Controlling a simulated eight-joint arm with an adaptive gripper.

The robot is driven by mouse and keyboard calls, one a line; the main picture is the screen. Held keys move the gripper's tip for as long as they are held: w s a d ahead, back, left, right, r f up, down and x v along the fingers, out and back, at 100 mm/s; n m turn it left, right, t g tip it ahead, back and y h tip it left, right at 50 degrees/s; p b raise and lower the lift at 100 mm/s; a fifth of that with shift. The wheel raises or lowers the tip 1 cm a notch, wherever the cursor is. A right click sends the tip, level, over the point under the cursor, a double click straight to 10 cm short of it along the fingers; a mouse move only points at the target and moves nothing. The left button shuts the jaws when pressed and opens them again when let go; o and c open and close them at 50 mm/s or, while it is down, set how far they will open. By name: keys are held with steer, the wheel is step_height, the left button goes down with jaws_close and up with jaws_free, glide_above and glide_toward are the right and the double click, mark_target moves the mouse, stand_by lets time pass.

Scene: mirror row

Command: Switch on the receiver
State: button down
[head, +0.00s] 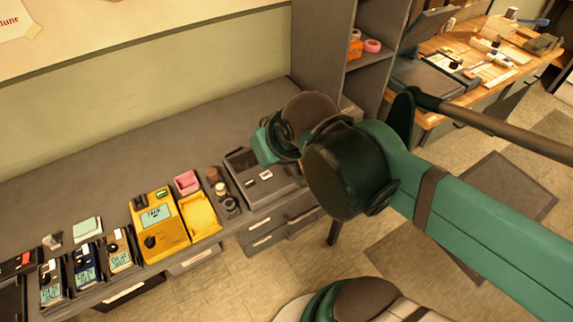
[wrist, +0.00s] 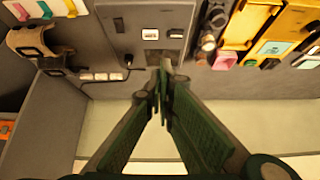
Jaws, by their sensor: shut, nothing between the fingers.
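No label names the receiver, so I cannot tell for certain which device it is. A grey box (head: 262,180) on the grey bench has small white and dark parts on its face. In the wrist view the grey box (wrist: 140,18) shows a white label and a small dark part beside it. A yellow device (head: 152,243) with a screen and a dark knob stands to the left of it. My gripper (wrist: 164,72) is shut and empty, its fingertips near the box's edge in the wrist view; contact cannot be told. In the head view my arm hides the fingertips.
Several small handheld devices (head: 84,268) with screens stand at the left. A yellow tray (head: 203,214) and a pink box (head: 187,182) are beside the yellow device. A white power strip (wrist: 100,76) with a cable lies by the wall. A grey shelf (head: 325,45) stands behind my arm.

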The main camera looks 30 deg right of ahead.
steer(key=w+d+r+m+g+p, duration=0.1)
steer(key=d+m+p, duration=0.1)
steer(key=m+p, duration=0.2)
steer(key=r+m+g+p, duration=0.1)
steer(key=m+g+p, duration=0.3)
steer(key=m+p, duration=0.7)
glide_above(285, 169)
steer(key=s, duration=0.1)
steer(key=shift+s+d+m+p, duration=0.1)
steer(key=shift+s+m+p, duration=0.1)
steer(key=shift+m, duration=0.5)
steer(key=shift+s+d+m+p, duration=0.1)
steer(key=shift+s+m+p, duration=0.05)
steer(key=shift+m, duration=0.55)
steer(key=shift+f, duration=0.15)
steer(key=shift+w+f+b, duration=0.35)
steer(key=shift+f+b, duration=0.3)
steer(key=shift+f, duration=1.6)
steer(key=shift+w+f+b, duration=0.3)
steer(key=shift+f+b, duration=0.3)
steer(key=shift+f, duration=1.6)
steer(key=shift+w+f+b, duration=0.35)
steer(key=shift+f+b, duration=0.3)
steer(key=shift+f, duration=1.6)
steer(key=shift+f+g, duration=0.15)
steer(key=shift+g, duration=0.15)
